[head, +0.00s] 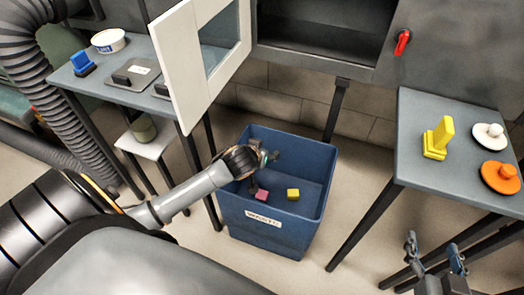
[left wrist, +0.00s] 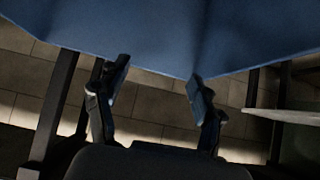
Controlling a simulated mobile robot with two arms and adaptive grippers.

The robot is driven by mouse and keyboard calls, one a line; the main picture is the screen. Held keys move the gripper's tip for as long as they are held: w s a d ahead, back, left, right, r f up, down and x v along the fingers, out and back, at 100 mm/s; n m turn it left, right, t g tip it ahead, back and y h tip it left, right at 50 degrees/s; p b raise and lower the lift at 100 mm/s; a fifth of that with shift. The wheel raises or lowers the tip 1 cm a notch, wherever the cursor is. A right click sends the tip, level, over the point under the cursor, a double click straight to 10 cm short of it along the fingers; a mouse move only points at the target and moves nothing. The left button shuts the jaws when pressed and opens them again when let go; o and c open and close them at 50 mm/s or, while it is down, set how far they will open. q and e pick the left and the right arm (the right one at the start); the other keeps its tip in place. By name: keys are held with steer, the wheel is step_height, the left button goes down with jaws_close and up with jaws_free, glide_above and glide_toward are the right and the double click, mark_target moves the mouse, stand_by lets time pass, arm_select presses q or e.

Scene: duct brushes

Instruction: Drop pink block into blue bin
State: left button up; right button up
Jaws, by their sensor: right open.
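The blue bin (head: 310,225) stands on the floor in the middle of the head view, with a white label on its front. The pink block (head: 262,195) shows inside it, just below my left gripper (head: 268,165). A yellow block (head: 293,194) lies in the bin to its right. My left gripper is over the bin opening. In the left wrist view its fingers (left wrist: 157,82) are spread with nothing between them, and the bin's blue wall (left wrist: 165,35) fills the top. My right gripper (head: 436,252) is open and empty at the lower right, away from the bin.
A right table (head: 415,170) holds a yellow stand (head: 437,140), an orange piece (head: 500,177) and a white piece (head: 490,135). A left table (head: 78,80) holds a blue item (head: 82,64) and a white tub (head: 108,41). An open cabinet door (head: 187,65) hangs behind the bin.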

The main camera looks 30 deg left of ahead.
arm_select(q)
steer(key=v, duration=1.2)
